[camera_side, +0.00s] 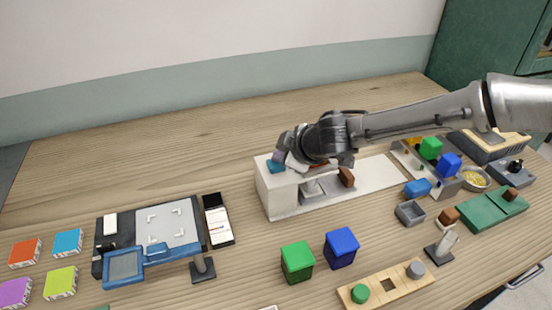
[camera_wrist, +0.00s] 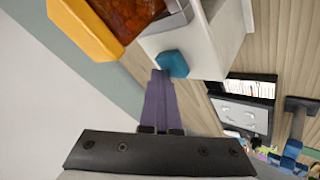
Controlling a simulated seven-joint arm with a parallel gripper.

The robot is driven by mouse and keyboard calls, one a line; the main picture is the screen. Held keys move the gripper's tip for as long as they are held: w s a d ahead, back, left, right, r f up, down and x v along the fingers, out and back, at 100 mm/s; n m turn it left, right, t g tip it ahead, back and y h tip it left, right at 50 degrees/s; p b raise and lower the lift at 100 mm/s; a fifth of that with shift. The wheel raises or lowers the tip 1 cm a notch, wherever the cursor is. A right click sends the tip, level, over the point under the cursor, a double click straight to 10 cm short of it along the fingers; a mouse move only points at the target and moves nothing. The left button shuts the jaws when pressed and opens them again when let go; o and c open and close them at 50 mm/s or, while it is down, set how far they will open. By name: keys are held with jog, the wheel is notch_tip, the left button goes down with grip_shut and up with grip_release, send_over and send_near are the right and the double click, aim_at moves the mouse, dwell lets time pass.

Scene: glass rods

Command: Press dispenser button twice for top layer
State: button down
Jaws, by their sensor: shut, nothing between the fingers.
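The white dispenser (camera_side: 279,196) stands mid-table in the side view, with a blue button (camera_side: 274,166) on its top left corner. The dispenser (camera_wrist: 185,47) and the button (camera_wrist: 173,64) also show in the wrist view. My gripper (camera_side: 279,159) is shut and empty, its purple fingers pointing down at the button. In the wrist view the gripper's fingertips (camera_wrist: 160,75) are right beside the button's edge; I cannot tell if they touch it. My arm hides part of the dispenser's top in the side view.
An orange-rimmed container (camera_wrist: 85,28) with reddish-brown contents is close by in the wrist view. Green (camera_side: 297,262) and blue (camera_side: 341,247) blocks stand in front of the dispenser. A blue-framed station (camera_side: 150,240) is at left. A white strip (camera_side: 378,174) runs right from the dispenser.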

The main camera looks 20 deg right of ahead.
jog(key=shift+r, duration=1)
jog(key=shift+r, duration=0.1)
jog(key=shift+r, duration=2.45)
dwell(0.4)
notch_tip(320, 180, up, 4)
jog(key=shift+f, duration=0.1)
jog(key=shift+f, duration=0.1)
dwell(0.3)
jog(key=shift+f, duration=4.25)
jog(key=shift+f, duration=0.15)
